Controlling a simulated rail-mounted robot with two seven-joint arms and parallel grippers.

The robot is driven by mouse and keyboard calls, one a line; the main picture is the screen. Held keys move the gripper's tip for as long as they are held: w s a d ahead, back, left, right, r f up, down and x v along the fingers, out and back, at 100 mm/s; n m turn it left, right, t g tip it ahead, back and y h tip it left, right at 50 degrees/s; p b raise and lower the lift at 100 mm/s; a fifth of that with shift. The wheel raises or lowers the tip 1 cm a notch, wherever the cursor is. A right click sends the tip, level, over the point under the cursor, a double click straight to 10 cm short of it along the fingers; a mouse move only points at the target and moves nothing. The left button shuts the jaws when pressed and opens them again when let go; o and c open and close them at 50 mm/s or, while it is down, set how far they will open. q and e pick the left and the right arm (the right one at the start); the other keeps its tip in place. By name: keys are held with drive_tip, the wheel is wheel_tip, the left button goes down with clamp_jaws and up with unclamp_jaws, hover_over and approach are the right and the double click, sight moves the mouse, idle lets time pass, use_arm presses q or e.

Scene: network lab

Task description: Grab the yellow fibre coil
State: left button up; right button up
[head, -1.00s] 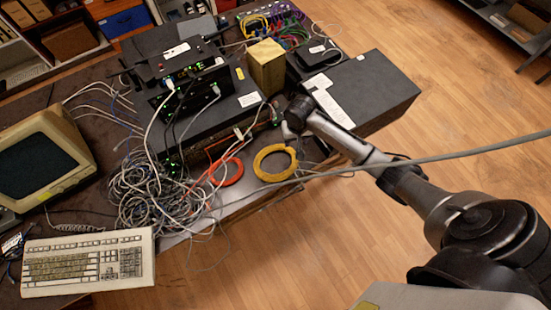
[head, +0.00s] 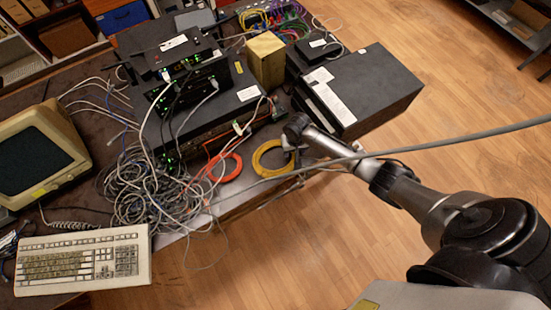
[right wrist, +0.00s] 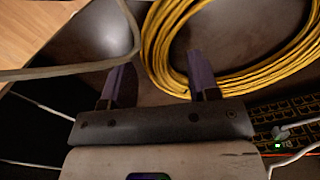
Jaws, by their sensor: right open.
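The yellow fibre coil (head: 257,163) lies flat near the table's front edge, right of the orange cable coil. In the right wrist view the yellow coil (right wrist: 153,55) fills the upper right as a large ring. My right gripper (head: 291,147) is at the coil's right side in the head view. In the right wrist view its two fingers (right wrist: 160,74) are apart. One finger overlaps the inside of the ring and the other is outside it, with a strand bundle between them. Whether the fingers touch the coil I cannot tell. My left gripper is not in view.
An orange coil (head: 211,170) and a tangle of grey cables (head: 140,190) lie left of the coil. Stacked network devices (head: 205,125) and a black box (head: 375,85) stand behind. A grey cable (head: 440,138) crosses in front of my right arm.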

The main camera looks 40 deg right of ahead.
drive_tip(key=shift+f, duration=0.45)
drive_tip(key=shift+c, duration=0.3)
clamp_jaws()
drive_tip(key=shift+r, duration=0.1)
